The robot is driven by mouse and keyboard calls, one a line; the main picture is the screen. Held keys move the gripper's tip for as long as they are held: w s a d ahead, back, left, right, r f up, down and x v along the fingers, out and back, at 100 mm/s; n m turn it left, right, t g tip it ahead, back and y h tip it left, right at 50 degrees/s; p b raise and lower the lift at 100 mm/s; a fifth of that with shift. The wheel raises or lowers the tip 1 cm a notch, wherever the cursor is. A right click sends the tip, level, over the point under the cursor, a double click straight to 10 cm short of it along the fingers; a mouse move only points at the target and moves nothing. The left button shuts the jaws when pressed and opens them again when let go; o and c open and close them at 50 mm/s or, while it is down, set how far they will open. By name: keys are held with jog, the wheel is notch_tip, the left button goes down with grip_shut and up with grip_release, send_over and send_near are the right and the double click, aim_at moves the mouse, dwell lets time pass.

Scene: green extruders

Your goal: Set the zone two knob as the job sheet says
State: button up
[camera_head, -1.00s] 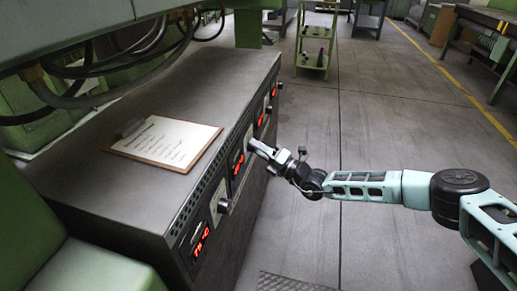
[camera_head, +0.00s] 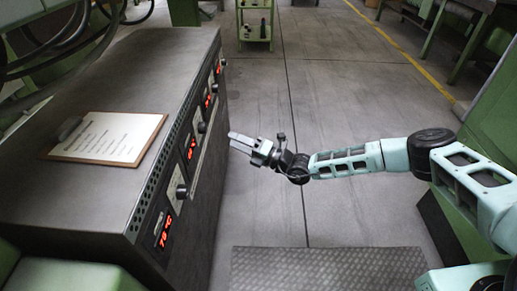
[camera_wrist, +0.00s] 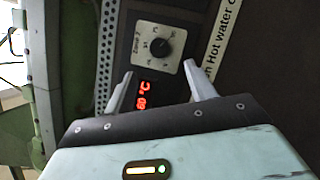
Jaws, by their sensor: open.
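The zone two knob (camera_wrist: 162,47) is a black round knob on a pale square dial plate in the wrist view; its label appears to read Zone 2. In the head view it seems to be the knob (camera_head: 202,127) on the cabinet's front. A red display (camera_wrist: 142,95) beside it seems to read 60 °C. My gripper (camera_head: 240,143) is open and empty, pointing at the panel with a gap between. In the wrist view its fingers (camera_wrist: 158,70) are spread either side of the knob's line. The job sheet (camera_head: 110,137) lies on a clipboard; its writing is too small to read.
The grey cabinet (camera_head: 60,205) carries several red displays and knobs, including a nearer knob (camera_head: 181,191). A ridged floor plate (camera_head: 325,270) lies in front. A green trolley (camera_head: 254,22) stands far back.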

jog(key=v, duration=0.7)
jog(key=shift+d, duration=0.2)
jog(key=shift+f, duration=0.1)
jog(key=s+a+r+n+g+h, duration=0.1)
jog(key=s+a+r+n+g, duration=0.25)
jog(key=s+n+g, duration=0.35)
jog(key=s+a+r+n+g+h, duration=0.1)
jog(key=s+a+r+n+g, duration=0.35)
jog(key=n, duration=0.45)
jog(key=s+d+r+n+g+h, duration=0.2)
jog(key=s+d+r+n+h, duration=0.1)
jog(key=s+n+h, duration=0.3)
jog(key=s+d+r+n+g+h, duration=0.2)
jog(key=s+d+n+h, duration=0.1)
jog(key=s+n, duration=0.55)
jog(key=s+d+r+n+t+h, duration=0.75)
jog(key=d+r+n, duration=0.25)
jog(key=d+n, duration=0.25)
notch_tip(320, 180, up, 19)
jog(key=p, duration=1.9)
jog(key=shift+s+r+n, duration=0.15)
jog(key=shift+s+n, duration=0.2)
jog(key=shift+n, duration=0.05)
